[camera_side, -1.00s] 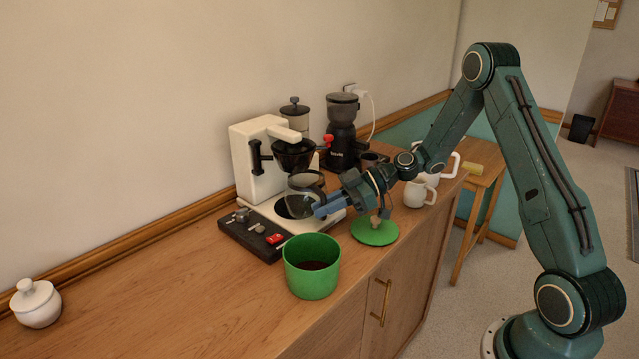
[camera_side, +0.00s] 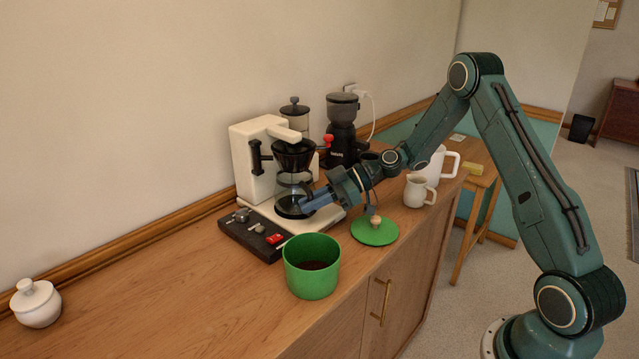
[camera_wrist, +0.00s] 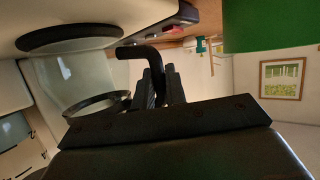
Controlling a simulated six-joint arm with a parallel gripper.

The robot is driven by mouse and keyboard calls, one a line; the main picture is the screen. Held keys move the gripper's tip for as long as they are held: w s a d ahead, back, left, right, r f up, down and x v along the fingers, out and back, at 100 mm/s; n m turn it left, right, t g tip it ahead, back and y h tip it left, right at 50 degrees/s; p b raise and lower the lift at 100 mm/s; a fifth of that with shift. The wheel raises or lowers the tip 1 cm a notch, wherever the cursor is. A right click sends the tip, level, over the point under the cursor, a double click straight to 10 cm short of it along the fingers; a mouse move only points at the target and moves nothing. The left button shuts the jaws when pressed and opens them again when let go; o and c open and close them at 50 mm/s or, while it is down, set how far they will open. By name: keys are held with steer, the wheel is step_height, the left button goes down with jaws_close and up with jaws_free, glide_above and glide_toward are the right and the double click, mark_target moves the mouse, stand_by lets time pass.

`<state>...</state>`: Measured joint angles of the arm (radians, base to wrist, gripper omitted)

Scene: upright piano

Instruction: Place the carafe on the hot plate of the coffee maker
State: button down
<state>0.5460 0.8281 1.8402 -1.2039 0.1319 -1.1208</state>
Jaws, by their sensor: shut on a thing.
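The glass carafe (camera_side: 286,197) with its black handle is upright at the coffee maker (camera_side: 256,165), below the black filter basket (camera_side: 293,155) and over the dark round hot plate. My gripper (camera_side: 304,207) is shut on the carafe's handle, reaching in from the right. In the wrist view, which is turned over, the carafe's clear glass (camera_wrist: 62,80) and black handle (camera_wrist: 138,52) show, with the fingers (camera_wrist: 160,85) around the handle. The dark hot plate (camera_wrist: 68,37) is right by the carafe's bottom; I cannot tell whether they touch.
A green pot (camera_side: 312,278) stands in front, with its green lid (camera_side: 375,232) beside it. A grinder (camera_side: 342,130) and white mugs (camera_side: 419,190) stand right. The left counter is mostly clear.

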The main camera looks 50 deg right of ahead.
steer(key=shift+f, duration=0.1)
steer(key=c, duration=1.4)
jaws_free()
steer(key=shift+c, duration=0.2)
steer(key=shift+s+d, duration=0.1)
steer(key=shift+d, duration=0.05)
steer(key=v, duration=1.1)
steer(key=shift+s+d+r, duration=0.2)
steer(key=shift+d+r, duration=0.05)
steer(key=shift+d, duration=0.05)
steer(key=shift+a, duration=0.15)
